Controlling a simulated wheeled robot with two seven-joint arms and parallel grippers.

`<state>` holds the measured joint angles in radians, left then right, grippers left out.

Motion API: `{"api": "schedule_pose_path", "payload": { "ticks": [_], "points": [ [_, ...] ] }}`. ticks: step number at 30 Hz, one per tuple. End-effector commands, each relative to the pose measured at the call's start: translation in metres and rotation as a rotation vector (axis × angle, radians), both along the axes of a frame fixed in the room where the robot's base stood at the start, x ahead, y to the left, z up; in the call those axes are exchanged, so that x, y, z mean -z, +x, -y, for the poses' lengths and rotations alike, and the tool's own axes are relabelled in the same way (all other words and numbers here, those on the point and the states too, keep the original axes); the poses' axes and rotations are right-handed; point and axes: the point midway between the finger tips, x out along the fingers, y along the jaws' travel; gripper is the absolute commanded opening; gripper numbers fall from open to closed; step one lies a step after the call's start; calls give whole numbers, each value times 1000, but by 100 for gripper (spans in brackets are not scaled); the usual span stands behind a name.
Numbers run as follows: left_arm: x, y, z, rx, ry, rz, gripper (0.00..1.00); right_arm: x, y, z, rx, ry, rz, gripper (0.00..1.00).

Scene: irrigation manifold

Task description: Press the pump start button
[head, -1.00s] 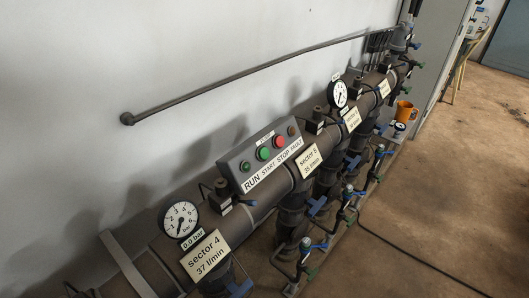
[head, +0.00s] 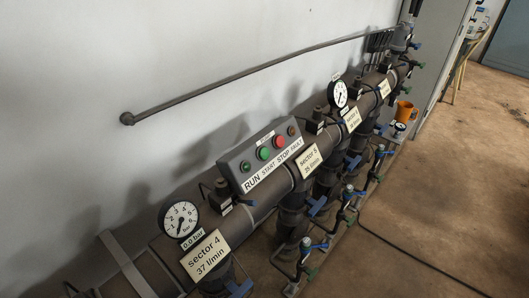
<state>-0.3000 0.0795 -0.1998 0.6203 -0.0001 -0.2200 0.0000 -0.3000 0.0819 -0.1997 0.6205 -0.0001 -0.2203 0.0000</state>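The pump control box (head: 262,158) is a grey box on top of the dark manifold pipe, against the wall. It carries a label strip reading RUN, START, STOP, FAULT. The green start button (head: 263,153) sits above START, and the red stop button (head: 279,142) is to its right. A dark green run lamp (head: 246,167) is at the left end and a dull red fault lamp (head: 291,131) at the right end. Neither lamp looks lit. Neither of my grippers is in the picture.
A pressure gauge (head: 181,219) reading 0.0 bar and the sector 4 sign (head: 206,255) are left of the box. Valves with blue and green handles line the pipe's front. An orange mug (head: 404,111) stands at the far end.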

Motion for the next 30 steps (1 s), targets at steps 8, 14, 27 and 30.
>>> {"api": "schedule_pose_path", "payload": {
  "ticks": [8, 14, 27, 30],
  "points": [
    [0, 1, 0, 0, 0, 1, 0, 0, -1, -1, 1, 1, -1, 36],
    [0, 1, 0, 0, 0, 1, 0, 0, -1, -2, 1, 3, -1, 13],
    [0, 1, 0, 0, 0, 1, 0, 0, -1, -3, 1, 4, -1, 0],
    [0, 1, 0, 0, 0, 1, 0, 0, -1, -3, 1, 4, -1, 0]
  ]
}}
